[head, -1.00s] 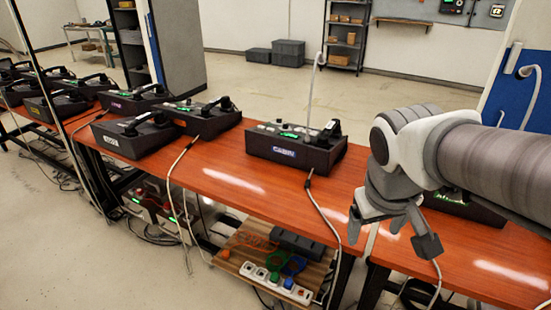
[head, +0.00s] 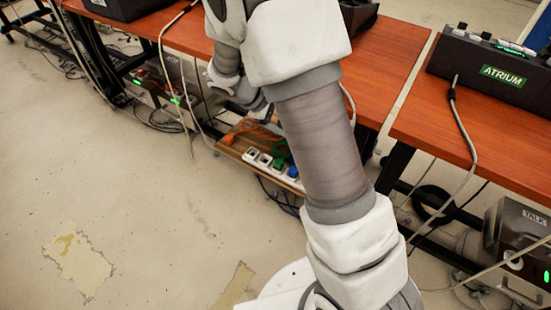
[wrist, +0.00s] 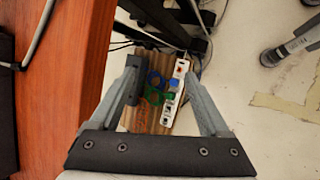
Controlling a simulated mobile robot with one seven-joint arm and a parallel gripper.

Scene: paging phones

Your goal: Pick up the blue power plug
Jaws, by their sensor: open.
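The blue power plug (head: 292,172) sits in a white power strip (head: 264,161) on the low wooden shelf under the tables. In the wrist view the plug (wrist: 173,84) shows small on the strip (wrist: 169,112), beyond my fingers. A blue cable coil (wrist: 153,77) and a green one (wrist: 155,98) lie beside the strip. My gripper (wrist: 160,72) is open and empty, with the coils and strip seen between its fingers from above. In the head view my gripper (head: 260,108) is by the table edge above the shelf, partly hidden by my arm.
The orange tabletop (wrist: 62,70) lies close on the left in the wrist view. Dark table legs (head: 368,142) and hanging cables (head: 172,85) stand around the shelf (head: 228,143). The floor (head: 130,190) in front is open.

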